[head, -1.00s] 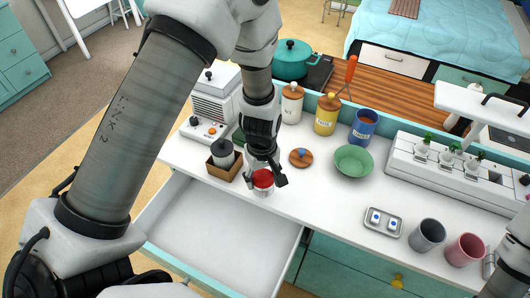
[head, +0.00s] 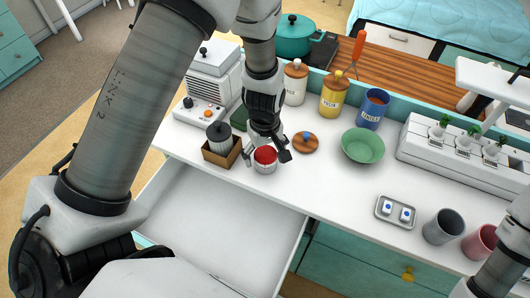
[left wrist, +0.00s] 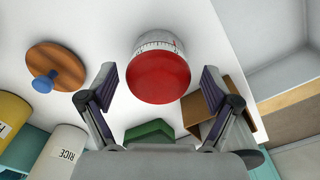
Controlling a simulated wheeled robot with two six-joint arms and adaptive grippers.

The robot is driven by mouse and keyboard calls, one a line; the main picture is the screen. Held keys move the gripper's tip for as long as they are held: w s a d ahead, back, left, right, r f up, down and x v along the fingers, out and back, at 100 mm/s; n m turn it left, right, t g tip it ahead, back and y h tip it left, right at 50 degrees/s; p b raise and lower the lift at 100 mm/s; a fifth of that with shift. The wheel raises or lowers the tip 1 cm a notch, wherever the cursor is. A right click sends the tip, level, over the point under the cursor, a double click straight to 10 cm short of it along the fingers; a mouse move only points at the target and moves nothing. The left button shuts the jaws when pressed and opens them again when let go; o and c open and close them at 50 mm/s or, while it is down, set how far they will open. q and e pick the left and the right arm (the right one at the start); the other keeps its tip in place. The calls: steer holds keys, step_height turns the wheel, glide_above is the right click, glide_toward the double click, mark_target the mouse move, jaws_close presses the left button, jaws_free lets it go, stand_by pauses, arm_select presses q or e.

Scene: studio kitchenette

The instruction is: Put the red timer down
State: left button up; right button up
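The red timer (head: 265,157), a red dome over a white dial ring, stands on the white counter behind the open drawer. In the left wrist view the timer (left wrist: 160,75) shows large, with clear gaps between it and both fingers. My left gripper (head: 268,154) points down right at the timer, and its fingers are open on either side of it. The fingertips also show in the left wrist view (left wrist: 160,72). My right gripper is outside the views; only part of my right arm shows at the lower right corner of the head view.
A brown box (head: 222,152) with a grey-lidded jar stands close left of the timer. A wooden lid with a blue knob (head: 305,142) lies to its right, and a green bowl (head: 362,146) farther right. The open drawer (head: 215,230) is empty where visible.

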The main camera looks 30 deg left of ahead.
arm_select(q)
steer(key=shift+w+r, duration=0.15)
steer(key=shift+r, duration=0.05)
step_height(320, 180, up, 12)
steer(key=b, duration=0.1)
steer(key=shift+f, duration=0.2)
stand_by(0.4)
